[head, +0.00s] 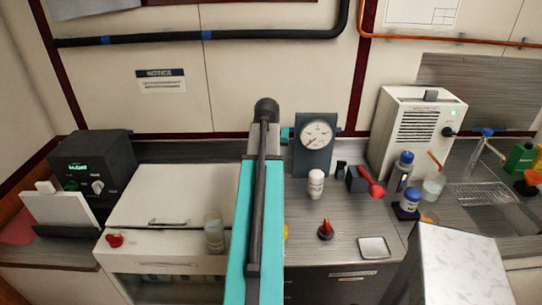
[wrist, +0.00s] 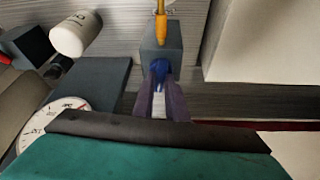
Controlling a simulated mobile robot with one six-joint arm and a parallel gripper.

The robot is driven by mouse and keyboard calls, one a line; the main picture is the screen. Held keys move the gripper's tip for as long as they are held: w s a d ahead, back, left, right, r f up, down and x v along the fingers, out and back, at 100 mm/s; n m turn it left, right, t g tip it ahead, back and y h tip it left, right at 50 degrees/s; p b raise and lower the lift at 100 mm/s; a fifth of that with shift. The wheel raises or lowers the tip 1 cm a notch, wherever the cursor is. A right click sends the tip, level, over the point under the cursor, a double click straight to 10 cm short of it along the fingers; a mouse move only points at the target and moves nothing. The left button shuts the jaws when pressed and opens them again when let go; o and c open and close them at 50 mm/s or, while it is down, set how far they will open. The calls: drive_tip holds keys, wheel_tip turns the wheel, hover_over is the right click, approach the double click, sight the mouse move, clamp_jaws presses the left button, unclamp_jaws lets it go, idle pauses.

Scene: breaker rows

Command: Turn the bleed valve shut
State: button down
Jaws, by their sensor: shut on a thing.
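In the wrist view a grey block (wrist: 162,48) has a blue handle (wrist: 159,71) on its near face and an orange-yellow stem above it. I take this to be the bleed valve. My gripper (wrist: 160,86) has its two dark purple fingers shut around the blue handle, which is partly hidden between them. The handle's exact angle cannot be told. A round white gauge (wrist: 52,122) lies to the lower left; it also shows in the head view (head: 317,135) on its grey panel. In the head view my teal arm hides the gripper and the valve.
A white bottle (head: 316,183) stands in front of the gauge. A red lever (head: 371,188) on a dark block is to its right. A red knob (head: 325,230) and a pale dish (head: 374,247) are nearer. A clear glass (head: 214,233) stands left of my arm.

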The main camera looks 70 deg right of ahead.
drive_tip(key=shift+s+n+t, duration=0.1)
drive_tip(key=shift+n+t, duration=0.2)
drive_tip(key=shift+n, duration=0.6)
drive_tip(key=c, duration=1.8)
unclamp_jaws()
drive_tip(key=shift+o, duration=0.2)
drive_tip(key=shift+r, duration=0.15)
drive_tip(key=b+v, duration=0.3)
drive_tip(key=v, duration=1)
drive_tip(key=shift+s+r, duration=0.15)
drive_tip(key=shift+r, duration=0.15)
